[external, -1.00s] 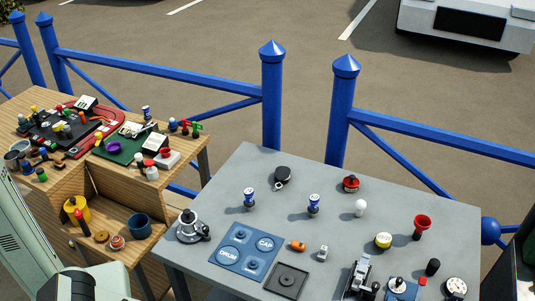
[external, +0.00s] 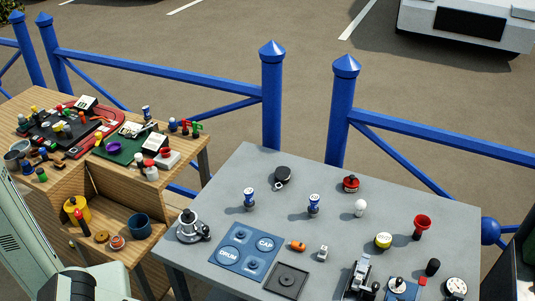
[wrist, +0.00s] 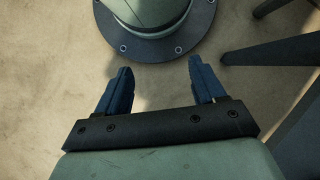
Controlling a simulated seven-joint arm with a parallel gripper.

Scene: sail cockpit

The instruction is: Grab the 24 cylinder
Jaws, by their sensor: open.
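No number 24 can be read on anything in the external view. Two blue pieces with pale marked tops stand on the grey table, a left one (external: 249,197) and a right one (external: 313,204). A short yellow cylinder (external: 383,240) with marking on its top, too small to read, stands on the right half. I cannot tell which is the 24 cylinder. My gripper (wrist: 160,74) shows in the wrist view, open and empty, with its two dark blue fingers apart above the floor near my base. It is not visible in the external view, away from the table's objects.
The grey table (external: 220,185) also holds a silver winch (external: 188,226), a blue panel marked DRUM and CAP (external: 247,251), a dark square tray (external: 287,280), a red funnel-topped piece (external: 421,225) and a white knob (external: 360,207). A cluttered wooden bench (external: 60,185) stands left. Blue railings (external: 271,100) run behind.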

